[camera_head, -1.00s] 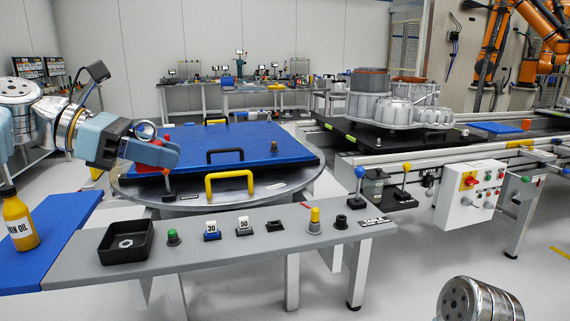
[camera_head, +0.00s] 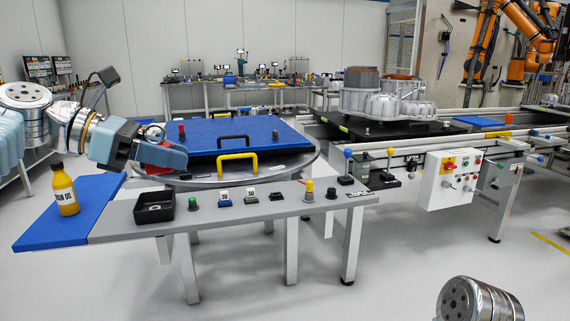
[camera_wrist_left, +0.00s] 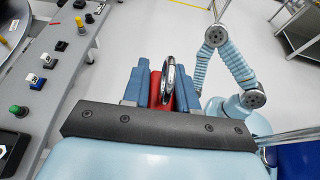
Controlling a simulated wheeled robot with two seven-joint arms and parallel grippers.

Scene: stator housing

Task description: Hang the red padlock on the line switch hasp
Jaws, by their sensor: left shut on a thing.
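My left gripper (camera_head: 172,158) is shut on the red padlock (camera_head: 155,169), in the air over the left part of the round turntable and behind the grey bench. In the left wrist view the padlock's red body (camera_wrist_left: 155,90) sits between the blue fingers, with its metal shackle (camera_wrist_left: 168,85) showing. The fingers hide part of the body. A red and yellow switch (camera_head: 447,165) is on the white control box (camera_head: 430,195) at the right, well away from the padlock. I cannot make out the hasp at this size. My right gripper is not in view.
The grey bench (camera_head: 250,211) carries a black tray (camera_head: 154,215), buttons and small blocks. An oil bottle (camera_head: 64,190) stands on its blue left end. The blue plate (camera_head: 280,140) with handles lies on the turntable. A conveyor runs behind the control box. The floor before the box is clear.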

